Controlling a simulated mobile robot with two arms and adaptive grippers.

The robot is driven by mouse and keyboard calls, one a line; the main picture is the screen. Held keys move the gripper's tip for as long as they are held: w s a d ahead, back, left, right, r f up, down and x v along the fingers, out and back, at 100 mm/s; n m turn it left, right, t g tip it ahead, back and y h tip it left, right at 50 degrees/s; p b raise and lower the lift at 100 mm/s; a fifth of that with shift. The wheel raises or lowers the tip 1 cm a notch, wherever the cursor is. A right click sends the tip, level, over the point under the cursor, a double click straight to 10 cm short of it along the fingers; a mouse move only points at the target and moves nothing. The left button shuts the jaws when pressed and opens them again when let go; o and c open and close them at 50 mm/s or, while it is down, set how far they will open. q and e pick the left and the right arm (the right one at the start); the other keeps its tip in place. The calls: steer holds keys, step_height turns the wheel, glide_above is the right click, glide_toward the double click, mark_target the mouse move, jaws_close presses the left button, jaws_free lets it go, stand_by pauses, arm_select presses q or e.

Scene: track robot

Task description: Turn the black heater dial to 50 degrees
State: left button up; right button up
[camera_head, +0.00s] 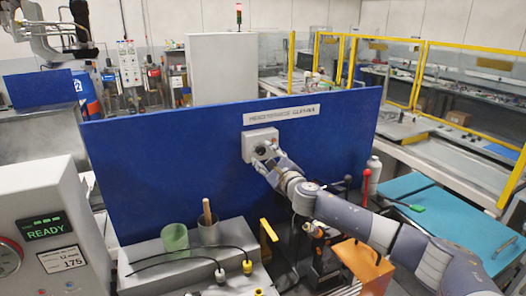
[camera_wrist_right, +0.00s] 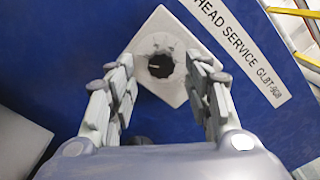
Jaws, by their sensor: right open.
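The black heater dial (camera_head: 260,150) sits on a light grey square box fixed to the blue panel (camera_head: 160,160), under a white label strip (camera_head: 281,115). In the right wrist view the dial (camera_wrist_right: 160,65) is a dark round knob in a pale ring, with a small light mark at its left. My right gripper (camera_head: 268,157) reaches up to the box. In the wrist view its two fingers (camera_wrist_right: 161,70) are open, one on each side of the dial. I cannot tell whether they touch it. No degree scale is legible. My left gripper is not in view.
Below the panel stand a green cup (camera_head: 174,239), a grey cup with a wooden handle (camera_head: 208,230) and black cables (camera_head: 190,258). A red-knobbed lever (camera_head: 366,178) and a white bottle (camera_head: 374,172) stand right of the panel. A console reading READY (camera_head: 45,225) fills the left.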

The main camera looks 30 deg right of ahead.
mark_target(260, 150)
steer(key=shift+w+r, duration=0.1)
steer(key=shift+w, duration=1.2)
steer(key=c, duration=0.9)
steer(key=shift+c, duration=0.8)
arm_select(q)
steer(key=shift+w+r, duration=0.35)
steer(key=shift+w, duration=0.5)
